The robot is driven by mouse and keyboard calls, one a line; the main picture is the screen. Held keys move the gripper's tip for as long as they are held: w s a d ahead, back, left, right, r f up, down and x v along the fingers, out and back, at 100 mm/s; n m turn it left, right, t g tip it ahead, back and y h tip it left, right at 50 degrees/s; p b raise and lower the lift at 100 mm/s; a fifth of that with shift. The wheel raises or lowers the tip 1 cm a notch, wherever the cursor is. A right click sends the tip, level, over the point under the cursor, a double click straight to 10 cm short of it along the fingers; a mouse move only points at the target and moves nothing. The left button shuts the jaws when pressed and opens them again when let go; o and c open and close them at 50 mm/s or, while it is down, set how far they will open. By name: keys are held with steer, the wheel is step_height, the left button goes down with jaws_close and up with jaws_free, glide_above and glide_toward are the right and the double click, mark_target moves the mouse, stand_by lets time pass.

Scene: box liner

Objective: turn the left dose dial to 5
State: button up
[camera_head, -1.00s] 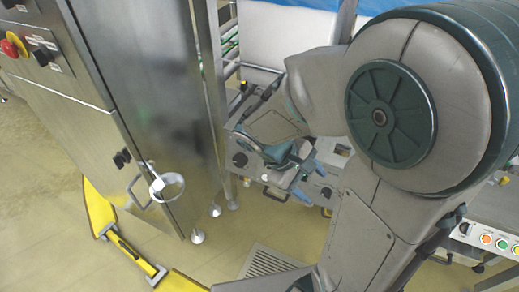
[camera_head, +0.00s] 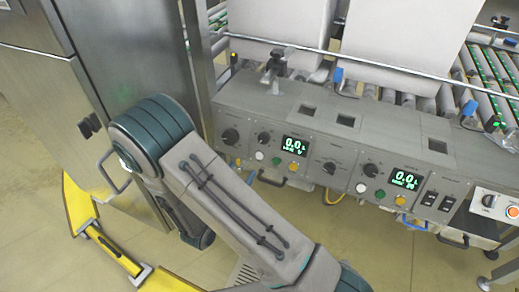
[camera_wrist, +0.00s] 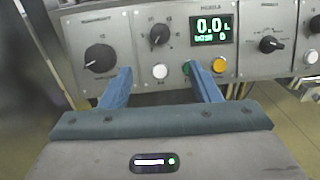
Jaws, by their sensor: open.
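The left half of the control panel shows a large black dial (camera_head: 230,136) and a smaller black knob (camera_head: 263,138) beside a lit display (camera_head: 295,145). The wrist view shows the large dial (camera_wrist: 100,58), the small knob (camera_wrist: 160,34) with marks around it, and the display (camera_wrist: 212,29) reading 0.0 L, with a smaller 0 below. The labels are too small to read, so I cannot tell for sure which is the dose dial. My gripper (camera_wrist: 160,80) is open and empty, its blue fingers apart below the small knob. The gripper is hidden in the head view.
Another dial (camera_head: 329,168), small knob (camera_head: 370,170) and display (camera_head: 405,180) are farther right. A steel cabinet (camera_head: 110,60) stands left. Roller conveyors (camera_head: 490,85) lie behind the panel.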

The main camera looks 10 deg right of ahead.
mark_target(262, 141)
steer(key=b+x, duration=0.2)
steer(key=x, duration=1.1)
steer(key=shift+w+d, duration=0.2)
steer(key=shift+d, duration=0.05)
steer(key=c, duration=1)
